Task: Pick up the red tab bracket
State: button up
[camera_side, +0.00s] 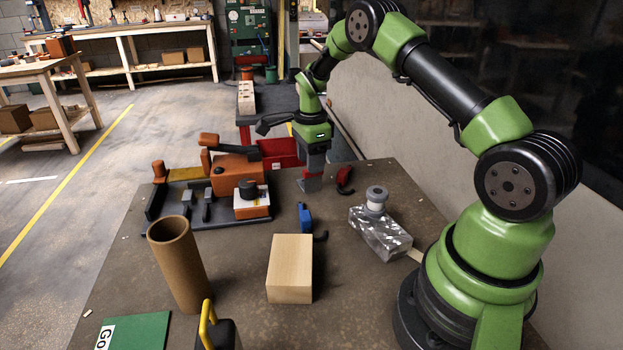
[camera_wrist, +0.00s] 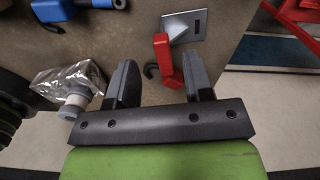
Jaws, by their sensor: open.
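The red tab bracket (camera_side: 345,177) lies on the brown table, close to the right of my gripper in the side view. In the wrist view the red tab bracket (camera_wrist: 164,62) shows between the two fingers, with a black hook at its left. A grey slotted plate (camera_wrist: 188,24) lies just beyond it and partly overlaps it in the picture. My gripper (camera_wrist: 160,72) is open and empty, pointing down. In the side view my gripper (camera_side: 313,170) is low over the table near a grey piece (camera_side: 309,185). The gap to the bracket is hard to judge.
A blue bracket (camera_side: 305,217), a wooden block (camera_side: 290,268) and a silver-wrapped pack (camera_side: 380,235) lie nearer the camera. An orange fixture (camera_side: 236,170) stands left, a cardboard tube (camera_side: 178,265) front left. A red bin (camera_side: 279,152) is behind my gripper.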

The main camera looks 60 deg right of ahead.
aim_at(311, 177)
jog(key=f, duration=0.5)
jog(key=shift+d+f, duration=0.2)
grip_shut()
